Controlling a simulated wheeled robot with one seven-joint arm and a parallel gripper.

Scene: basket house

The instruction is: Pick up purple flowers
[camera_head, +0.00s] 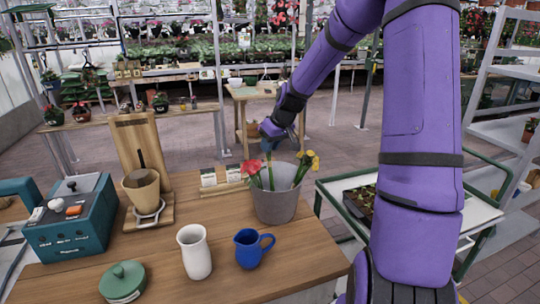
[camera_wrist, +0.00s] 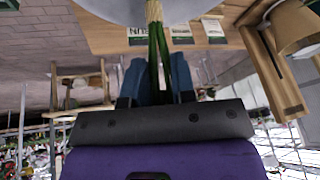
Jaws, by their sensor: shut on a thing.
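My gripper (camera_head: 269,142) is just above the grey bucket (camera_head: 277,207), which stands on the wooden table. In the wrist view its two blue fingers (camera_wrist: 158,78) are shut on a bunch of green stems (camera_wrist: 158,45) with a tan lower end. The blossoms on these stems are hidden, so I cannot see their colour. Red flowers (camera_head: 252,167) and yellow flowers (camera_head: 309,161) stand in the bucket, to either side below my gripper. No purple blossoms show in either view. The bucket's pale rim and wall show at the top of the wrist view (camera_wrist: 190,8).
A white vase (camera_head: 195,252), a blue mug (camera_head: 251,248) and a green lidded pot (camera_head: 123,281) stand in front on the table. A teal machine (camera_head: 72,222) and a wooden stand with a beige pot (camera_head: 142,189) are left. A green-framed cart (camera_head: 345,188) is right.

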